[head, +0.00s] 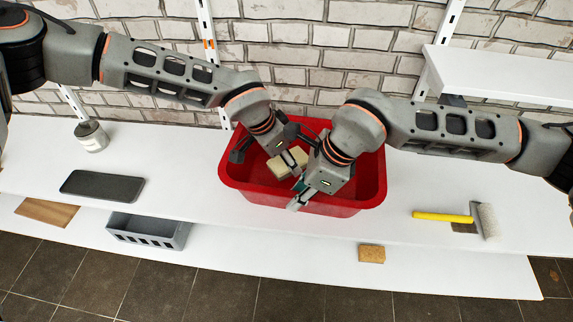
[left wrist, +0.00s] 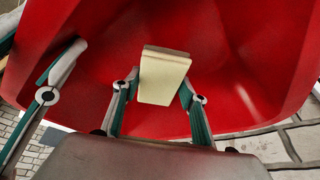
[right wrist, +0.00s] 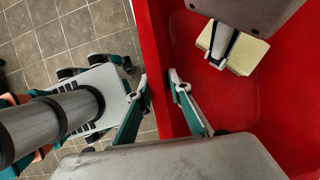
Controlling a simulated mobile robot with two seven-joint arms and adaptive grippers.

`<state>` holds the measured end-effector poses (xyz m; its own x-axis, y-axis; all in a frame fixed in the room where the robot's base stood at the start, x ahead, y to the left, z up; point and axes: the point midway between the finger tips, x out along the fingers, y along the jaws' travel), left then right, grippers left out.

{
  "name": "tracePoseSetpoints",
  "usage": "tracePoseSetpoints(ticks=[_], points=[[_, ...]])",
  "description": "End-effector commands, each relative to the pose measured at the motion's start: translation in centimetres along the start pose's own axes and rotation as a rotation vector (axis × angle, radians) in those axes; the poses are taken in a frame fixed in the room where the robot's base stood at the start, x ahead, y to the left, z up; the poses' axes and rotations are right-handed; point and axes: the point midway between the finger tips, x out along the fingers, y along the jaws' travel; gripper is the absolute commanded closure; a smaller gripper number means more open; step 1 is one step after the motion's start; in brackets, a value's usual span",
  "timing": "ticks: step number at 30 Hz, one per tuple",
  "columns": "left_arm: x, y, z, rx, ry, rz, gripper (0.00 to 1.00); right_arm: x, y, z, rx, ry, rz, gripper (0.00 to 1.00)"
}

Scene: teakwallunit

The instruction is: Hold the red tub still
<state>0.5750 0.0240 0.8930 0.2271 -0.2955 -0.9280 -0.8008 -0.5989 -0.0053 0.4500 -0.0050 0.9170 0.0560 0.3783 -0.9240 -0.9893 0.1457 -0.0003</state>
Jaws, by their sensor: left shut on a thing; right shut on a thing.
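The red tub (head: 372,180) stands on the white shelf board against the brick wall. My right gripper (head: 306,191) is shut on the tub's front rim, with one finger outside and one inside the wall (right wrist: 158,85). My left gripper (head: 289,160) is inside the tub, shut on a cream block (head: 280,168). In the left wrist view the block (left wrist: 163,76) sits between the two fingers. It also shows partly in the right wrist view (right wrist: 236,45). In the head view my arms hide part of the tub's inside and back rim.
A jar (head: 91,136) and a dark tray (head: 102,186) stand on the left. A grey slotted bin (head: 150,231), wooden board (head: 46,211) and tan sponge (head: 371,254) lie on the lower shelf. A raised white shelf (head: 500,75) is at back right.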

Motion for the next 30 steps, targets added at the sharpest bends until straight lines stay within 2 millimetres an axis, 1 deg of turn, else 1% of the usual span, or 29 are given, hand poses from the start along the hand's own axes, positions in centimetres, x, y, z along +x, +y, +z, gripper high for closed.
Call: tracePoseSetpoints(ticks=[4,14,17,25,30], points=[[-0.6,0.0,-0.2,0.000,0.001,0.000,0.75,0.1,0.0,-0.1,0.003,0.002,0.001,1.00],[-0.7,0.0,-0.3,0.000,0.001,0.000,0.75,0.1,0.0,-0.1,0.003,0.002,0.001,1.00],[-1.1,-0.1,-0.5,0.000,0.002,0.000,0.75,0.1,0.0,-0.1,0.003,0.002,0.001,1.00],[-3.1,-0.1,-1.3,-0.001,0.001,0.000,0.75,0.1,0.0,-0.1,0.003,0.002,0.001,1.00],[-3.4,0.0,-1.4,0.000,0.000,0.001,0.75,0.1,0.0,-0.1,0.003,0.002,0.001,1.00]])
